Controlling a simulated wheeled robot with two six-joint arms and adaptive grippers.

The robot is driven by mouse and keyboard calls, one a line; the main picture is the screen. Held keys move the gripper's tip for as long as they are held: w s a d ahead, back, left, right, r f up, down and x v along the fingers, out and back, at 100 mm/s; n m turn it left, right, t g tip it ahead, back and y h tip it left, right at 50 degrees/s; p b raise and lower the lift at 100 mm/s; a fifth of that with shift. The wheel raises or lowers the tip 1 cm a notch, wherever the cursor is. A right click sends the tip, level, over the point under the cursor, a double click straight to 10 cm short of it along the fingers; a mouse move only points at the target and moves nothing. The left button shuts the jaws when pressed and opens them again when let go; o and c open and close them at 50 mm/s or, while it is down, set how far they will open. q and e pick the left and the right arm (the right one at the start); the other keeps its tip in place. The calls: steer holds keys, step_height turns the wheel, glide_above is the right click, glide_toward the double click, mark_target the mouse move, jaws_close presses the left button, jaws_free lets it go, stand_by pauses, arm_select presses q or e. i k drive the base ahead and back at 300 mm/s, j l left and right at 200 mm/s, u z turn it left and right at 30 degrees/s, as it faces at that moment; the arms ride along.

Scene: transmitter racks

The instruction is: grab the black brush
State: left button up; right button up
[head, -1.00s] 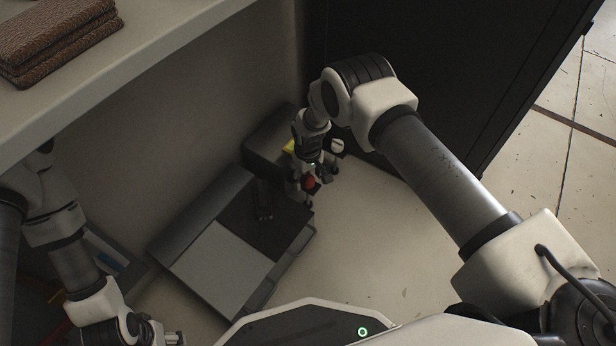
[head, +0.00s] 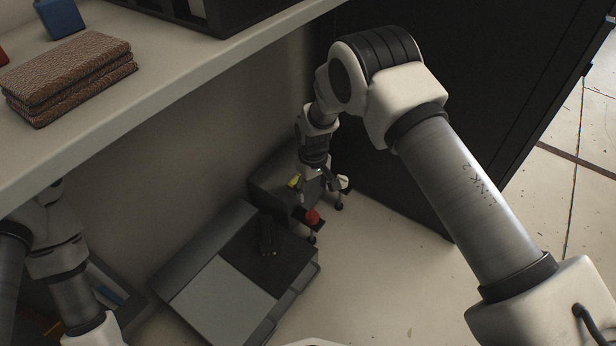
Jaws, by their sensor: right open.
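A small black object (head: 267,236), which looks like the black brush, is on the dark panel of a grey case (head: 215,290) on the floor. It is small and dark on dark, so its shape is hard to make out. My right gripper (head: 325,216) is open, pointing down to the right of the black object and apart from it. A red round thing (head: 312,216) shows by its fingers; I cannot tell whether they touch. My left arm is at the lower left, with its gripper out of view.
A dark grey box (head: 265,183) with a yellow item (head: 294,181) stands behind the gripper. A shelf (head: 190,75) overhangs at upper left, bearing a brown folded stack (head: 70,80) and a blue item (head: 58,18). A black cabinet (head: 430,150) stands behind my right arm. Floor at right of the case is clear.

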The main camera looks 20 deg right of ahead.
mark_target(264, 222)
steer(key=k+l, duration=0.8)
steer(key=l, duration=0.1)
